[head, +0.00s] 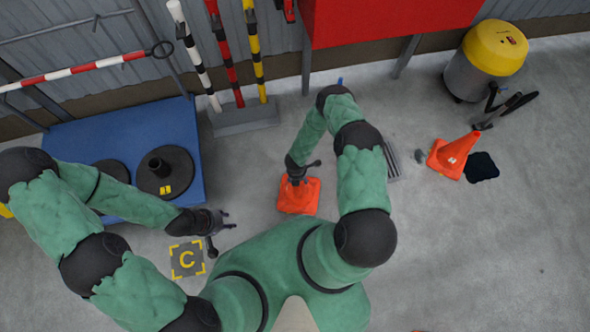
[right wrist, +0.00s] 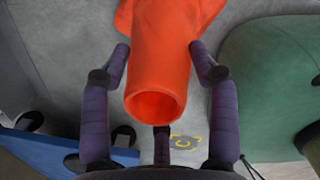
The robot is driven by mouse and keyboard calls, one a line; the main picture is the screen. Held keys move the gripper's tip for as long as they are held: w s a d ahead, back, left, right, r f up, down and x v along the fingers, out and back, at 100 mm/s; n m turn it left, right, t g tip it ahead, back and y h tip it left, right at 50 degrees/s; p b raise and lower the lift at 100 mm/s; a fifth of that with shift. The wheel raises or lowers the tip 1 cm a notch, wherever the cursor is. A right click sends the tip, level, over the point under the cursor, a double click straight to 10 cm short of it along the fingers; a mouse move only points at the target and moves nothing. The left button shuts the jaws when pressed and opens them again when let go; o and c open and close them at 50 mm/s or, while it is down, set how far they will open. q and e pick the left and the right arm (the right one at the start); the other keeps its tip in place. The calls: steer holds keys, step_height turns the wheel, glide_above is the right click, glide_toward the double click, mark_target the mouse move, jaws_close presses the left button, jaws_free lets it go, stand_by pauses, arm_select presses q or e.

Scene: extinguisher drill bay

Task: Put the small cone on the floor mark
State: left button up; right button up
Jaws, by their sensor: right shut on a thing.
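The small orange cone (head: 298,197) is in the middle of the head view, with its square base on or just above the floor; I cannot tell which. In the right wrist view the cone (right wrist: 158,60) points its hollow top at the camera. My right gripper (head: 299,168) is shut on the cone near its top, with fingers on both sides. My left gripper (head: 222,232) is open and empty beside the mark.
A yellow-topped bin (head: 485,62) stands behind. A blue platform (head: 130,128) with round black bases is at left. Striped poles (head: 225,55) stand at the back. Floor between cone and mark looks clear.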

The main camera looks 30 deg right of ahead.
steer(key=shift+f, duration=0.35)
steer(key=o, duration=1.7)
